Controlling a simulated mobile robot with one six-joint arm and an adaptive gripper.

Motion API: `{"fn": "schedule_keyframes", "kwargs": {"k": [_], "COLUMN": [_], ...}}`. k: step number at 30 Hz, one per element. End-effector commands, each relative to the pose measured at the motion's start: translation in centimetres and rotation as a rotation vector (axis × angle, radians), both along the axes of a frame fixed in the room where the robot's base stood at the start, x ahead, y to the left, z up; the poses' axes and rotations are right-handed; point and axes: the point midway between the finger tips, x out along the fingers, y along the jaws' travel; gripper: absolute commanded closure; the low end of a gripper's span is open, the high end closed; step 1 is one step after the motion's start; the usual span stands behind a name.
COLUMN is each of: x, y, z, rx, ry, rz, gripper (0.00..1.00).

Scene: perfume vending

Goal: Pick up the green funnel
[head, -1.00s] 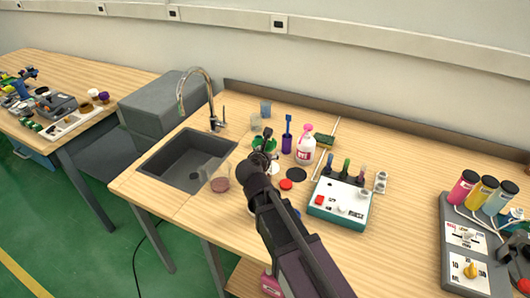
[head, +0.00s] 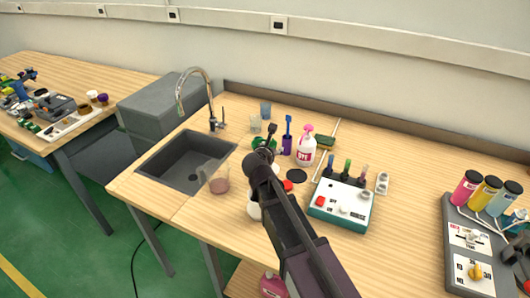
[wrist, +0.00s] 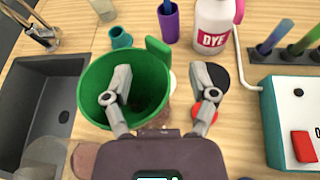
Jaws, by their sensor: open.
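The green funnel (wrist: 88,95) stands wide mouth up among the bottles right of the sink in the wrist view, with a flat tab (wrist: 158,60) on its rim. In the head view the funnel (head: 257,143) is largely hidden behind my gripper (head: 270,132). My gripper (wrist: 165,85) is open and empty. In the wrist view its left finger overlaps the funnel's mouth and its right finger is outside the rim on the right. The rim's right side lies between the fingers. I cannot tell how deep the left finger reaches.
A white DYE bottle (head: 306,150) and purple cup (head: 287,143) stand behind the funnel. A teal-white control box (head: 340,207) is to the right.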

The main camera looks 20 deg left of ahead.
Motion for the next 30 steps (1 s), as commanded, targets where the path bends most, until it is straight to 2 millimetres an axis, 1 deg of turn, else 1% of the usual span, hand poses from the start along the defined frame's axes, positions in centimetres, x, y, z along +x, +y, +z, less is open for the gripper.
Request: {"fn": "schedule_keyframes", "kwargs": {"k": [1,4,20,21,23,24,26,27,28,30], "x": [0.49,0.8,0.77,0.77,0.77,0.77,0.77,0.77,0.77,0.78], "y": [0.07,0.06,0.02,0.02,0.02,0.02,0.02,0.02,0.02,0.01], "z": [-0.29,-0.35,-0.3,-0.3,-0.3,-0.3,-0.3,-0.3,-0.3,-0.31], "rx": [0.0,0.0,0.0,0.0,0.0,0.0,0.0,0.0,0.0,0.0], "ry": [0.0,0.0,0.0,0.0,0.0,0.0,0.0,0.0,0.0,0.0], "rz": [0.0,0.0,0.0,0.0,0.0,0.0,0.0,0.0,0.0,0.0], "gripper": [0.26,0.26,0.26,0.32,0.49,0.61,0.79,0.91,1.0,1.0]}}
